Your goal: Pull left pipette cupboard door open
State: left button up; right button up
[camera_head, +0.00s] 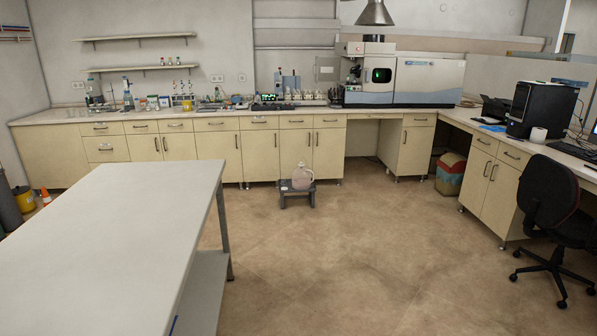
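A long row of cream base cupboards (180,147) with dark bar handles runs along the back wall under a pale counter (180,113). All the doors and drawers that show look shut. I cannot tell which door is the left pipette cupboard door. One pair of doors with handles close together is left of centre (145,148); another pair (328,153) is behind the stool. The white table in front hides the lower left cupboards. Neither of my grippers is in view.
A white table (120,240) fills the left foreground. A small dark stool (297,195) bearing a pinkish jug (302,177) stands before the middle cupboards. An office chair (553,205) is at right. The brown floor (350,250) between is clear.

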aim_at(143, 147)
jog(key=i+l+z, duration=0.15)
jog(key=i, duration=0.35)
jog(key=i+l+z, duration=0.15)
jog(key=i, duration=0.35)
jog(key=i+u, duration=0.3)
jog(key=i, duration=0.5)
jog(key=i+l+u, duration=0.1)
jog(key=i+u, duration=0.25)
jog(key=i, duration=1.65)
jog(key=i+l+u, duration=0.1)
jog(key=i, duration=1.1)
jog(key=i+j+u, duration=0.1)
jog(key=i+u, duration=0.75)
jog(key=i+l+u, duration=0.25)
jog(key=i+u, duration=0.15)
jog(key=i+j+u, duration=0.1)
jog(key=i+u, duration=0.35)
jog(key=i, duration=0.7)
jog(key=i+j+z, duration=0.3)
jog(key=i+j, duration=0.25)
jog(key=i, duration=0.2)
jog(key=i+j+u, duration=0.2)
jog(key=i, duration=1.35)
jog(key=i+l, duration=0.25)
jog(key=i, duration=0.15)
jog(key=i+l, duration=0.25)
jog(key=i+u, duration=0.05)
jog(key=i, duration=0.05)
